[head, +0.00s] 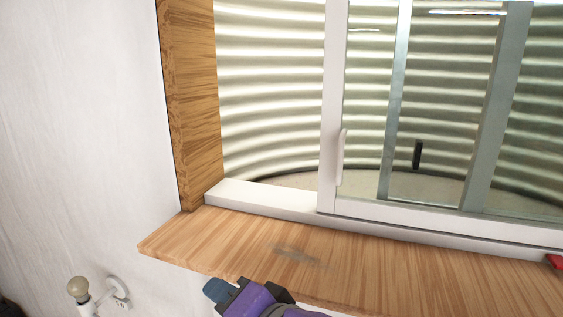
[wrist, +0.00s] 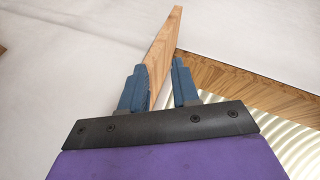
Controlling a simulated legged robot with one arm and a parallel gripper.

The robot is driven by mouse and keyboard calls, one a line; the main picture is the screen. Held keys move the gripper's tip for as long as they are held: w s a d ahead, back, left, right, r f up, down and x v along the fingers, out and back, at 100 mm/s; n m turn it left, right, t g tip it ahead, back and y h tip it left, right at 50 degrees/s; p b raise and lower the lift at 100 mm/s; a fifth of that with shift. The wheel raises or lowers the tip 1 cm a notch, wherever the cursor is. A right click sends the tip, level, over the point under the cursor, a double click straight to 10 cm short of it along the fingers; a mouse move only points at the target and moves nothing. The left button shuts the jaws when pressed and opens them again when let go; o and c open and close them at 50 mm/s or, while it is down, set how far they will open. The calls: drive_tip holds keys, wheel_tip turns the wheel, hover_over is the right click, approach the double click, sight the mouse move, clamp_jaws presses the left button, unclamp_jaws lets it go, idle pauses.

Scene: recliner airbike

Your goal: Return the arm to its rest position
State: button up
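My gripper (head: 216,290) shows at the bottom of the head view, low in front of the wooden window sill. Its blue tip and purple body are visible there; the rest of the arm is cut off. In the wrist view my gripper (wrist: 158,65) has its two blue fingers apart. Nothing is clearly held between them. The edge of the wooden sill (wrist: 163,42) shows beyond and partly behind the left finger. I cannot tell whether a finger touches it.
The wooden sill (head: 390,272) runs under a white-framed window (head: 332,100), with corrugated metal (head: 270,90) outside. A bulb in a wall fitting (head: 78,289) is at lower left. A red object (head: 555,262) sits at the sill's right. The visible sill is otherwise clear.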

drive_tip(key=s+d+f+n+g+h, duration=0.25)
drive_tip(key=d+f, duration=0.25)
drive_tip(key=f, duration=0.3)
drive_tip(key=s+d+f+n+g+h, duration=0.1)
drive_tip(key=s+d+f+g+h, duration=0.3)
drive_tip(key=f, duration=0.5)
drive_tip(key=s+d+f+g+h, duration=0.1)
drive_tip(key=s+d+f+g, duration=0.1)
drive_tip(key=s+d, duration=0.3)
drive_tip(key=s+d+f+n+g+h+b, duration=0.1)
drive_tip(key=s+d+f+g+h, duration=0.1)
drive_tip(key=d, duration=0.6)
drive_tip(key=s+f+g, duration=0.1)
drive_tip(key=s+f, duration=0.1)
drive_tip(key=s, duration=0.1)
drive_tip(key=shift+b, duration=0.3)
drive_tip(key=shift+s+a+n+g, duration=0.1)
drive_tip(key=shift+n+g, duration=0.15)
